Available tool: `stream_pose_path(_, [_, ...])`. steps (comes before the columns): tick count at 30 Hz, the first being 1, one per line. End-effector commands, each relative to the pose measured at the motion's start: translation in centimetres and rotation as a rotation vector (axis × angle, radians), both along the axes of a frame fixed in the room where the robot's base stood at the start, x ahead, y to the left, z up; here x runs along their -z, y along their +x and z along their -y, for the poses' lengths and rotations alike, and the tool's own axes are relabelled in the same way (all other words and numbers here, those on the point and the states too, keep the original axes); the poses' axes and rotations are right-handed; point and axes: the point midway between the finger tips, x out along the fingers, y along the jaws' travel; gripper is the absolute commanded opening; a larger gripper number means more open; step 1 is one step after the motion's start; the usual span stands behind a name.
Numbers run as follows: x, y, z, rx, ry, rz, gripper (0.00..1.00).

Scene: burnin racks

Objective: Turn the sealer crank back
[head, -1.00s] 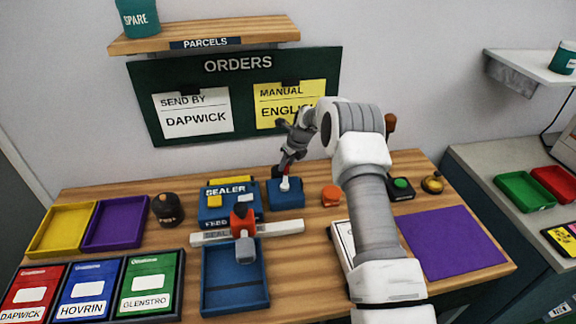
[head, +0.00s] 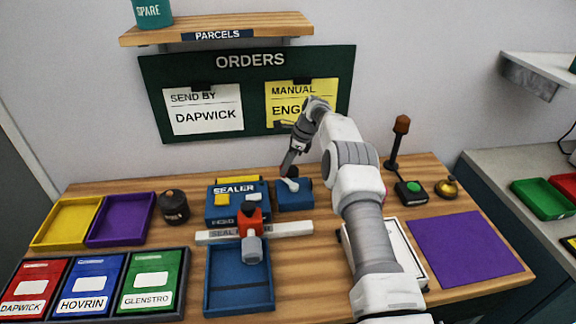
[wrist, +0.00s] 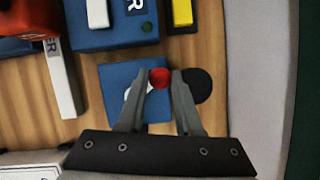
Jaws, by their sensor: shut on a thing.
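The sealer (head: 224,207) is a blue machine with a yellow strip behind it. Beside it on the right stands a blue crank box (head: 297,202), with a white crank arm (head: 290,184) on top. In the wrist view the crank's red knob (wrist: 159,78) sits between the two grey fingers of my gripper (wrist: 163,80). The gripper is shut on this knob above the crank box (wrist: 116,78). The white arm is mostly hidden by a finger there. In the head view my gripper (head: 287,172) reaches down at the back left of the crank box.
A black disc (wrist: 199,85) lies beside the crank box. Sign board (head: 343,90) stands behind.

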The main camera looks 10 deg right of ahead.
Motion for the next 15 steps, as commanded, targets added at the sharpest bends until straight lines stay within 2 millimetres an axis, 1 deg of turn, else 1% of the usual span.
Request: stream_pose_path(15, [0.03,-0.32,-0.54,-0.127,-0.001,0.001,0.00])
